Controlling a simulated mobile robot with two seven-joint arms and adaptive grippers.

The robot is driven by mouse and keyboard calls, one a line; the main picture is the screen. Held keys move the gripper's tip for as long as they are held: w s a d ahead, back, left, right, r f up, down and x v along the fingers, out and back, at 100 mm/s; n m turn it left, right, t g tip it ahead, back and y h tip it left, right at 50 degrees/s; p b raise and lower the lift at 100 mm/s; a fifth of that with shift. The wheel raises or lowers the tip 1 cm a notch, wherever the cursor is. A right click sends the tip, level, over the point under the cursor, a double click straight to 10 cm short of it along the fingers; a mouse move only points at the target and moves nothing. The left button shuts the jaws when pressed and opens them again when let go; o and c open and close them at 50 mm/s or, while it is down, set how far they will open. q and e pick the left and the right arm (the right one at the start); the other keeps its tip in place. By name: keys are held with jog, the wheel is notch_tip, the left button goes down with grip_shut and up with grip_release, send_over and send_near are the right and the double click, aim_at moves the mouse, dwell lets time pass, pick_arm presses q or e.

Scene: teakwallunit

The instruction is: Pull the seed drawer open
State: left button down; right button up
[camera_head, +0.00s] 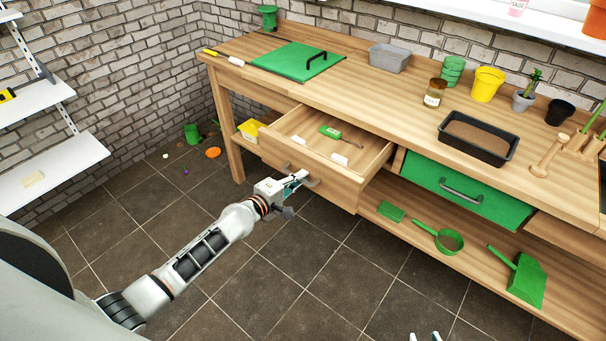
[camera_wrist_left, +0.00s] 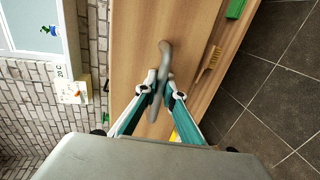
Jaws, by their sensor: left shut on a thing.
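The wooden drawer (camera_head: 335,186) stands pulled out from under the bench top, its inside showing. A green tool (camera_head: 330,131) and small white pieces (camera_head: 340,159) lie in it. My left gripper (camera_head: 299,178) is shut on the grey bar handle (camera_head: 313,183) on the drawer's front. In the left wrist view, the fingers (camera_wrist_left: 160,88) close around the handle (camera_wrist_left: 166,55) against the wooden front (camera_wrist_left: 135,60). My right gripper (camera_head: 425,337) shows only its fingertips at the bottom edge, apart and empty.
A closed green drawer (camera_head: 425,183) is to the right. The shelf below holds a green sieve (camera_head: 440,238) and a dustpan (camera_head: 526,280). A black soil tray (camera_head: 479,138) and several pots stand on the bench.

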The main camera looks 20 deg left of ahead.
pick_arm(q)
jog(key=shift+s+a, duration=0.2)
jog(key=shift+s, duration=0.3)
jog(key=c, duration=2.4)
grip_release()
jog(key=v, duration=1.2)
